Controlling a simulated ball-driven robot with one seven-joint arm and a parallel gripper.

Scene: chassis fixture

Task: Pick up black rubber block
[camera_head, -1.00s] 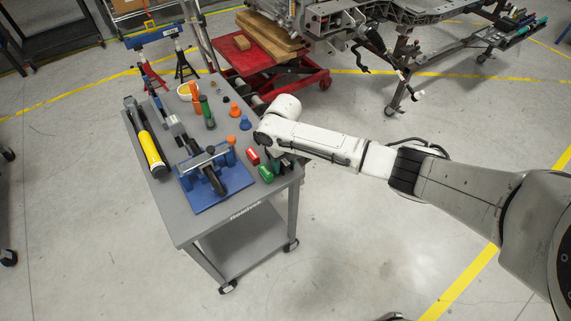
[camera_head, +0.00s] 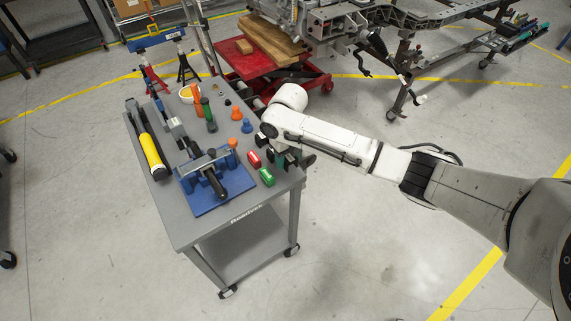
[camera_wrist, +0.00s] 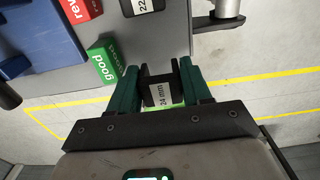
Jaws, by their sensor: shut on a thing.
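In the wrist view, a black block (camera_wrist: 160,92) with a white "24 mm" label sits between the two green fingers of my gripper (camera_wrist: 158,82). The fingers are shut on it, one on each side. In that view the block shows past the table edge, with floor behind it; its height above the table is unclear. In the head view, my gripper (camera_head: 291,158) is at the right edge of the grey table (camera_head: 215,226), partly hidden under my wrist. The block cannot be made out there.
A green "good" block (camera_wrist: 105,58) and a red "review" block (camera_wrist: 80,10) lie left of my gripper. Another black labelled block (camera_wrist: 140,7) lies ahead. A blue fixture (camera_head: 212,190) stands nearby on the table. Floor right of the table is clear.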

